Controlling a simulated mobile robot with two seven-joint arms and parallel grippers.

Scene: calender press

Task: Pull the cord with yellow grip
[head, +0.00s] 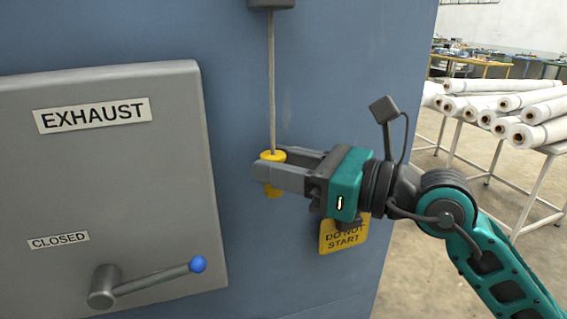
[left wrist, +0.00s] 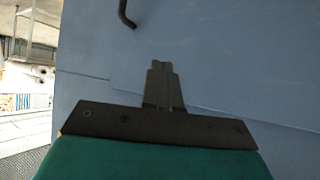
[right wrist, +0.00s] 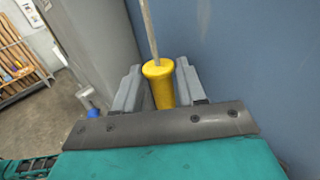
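The yellow grip (head: 272,156) hangs on a thin cord (head: 271,85) from a grey box (head: 271,4) on the blue machine side. My right gripper (head: 268,168) reaches in from the right, with one finger on each side of the grip. In the right wrist view the yellow grip (right wrist: 160,88) stands between the two fingers (right wrist: 159,75), with small gaps beside its body, so the gripper looks open around it. The near finger hides the grip's middle in the head view. My left gripper (left wrist: 161,72) is shut and empty, in front of a blue surface.
A grey EXHAUST panel (head: 120,190) with a blue-knobbed lever (head: 150,278) is left of the cord. A yellow DO NOT START tag (head: 343,236) hangs below my right gripper. White rolls (head: 500,105) lie on a rack at the right. A dark bent rod (left wrist: 126,14) shows in the left wrist view.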

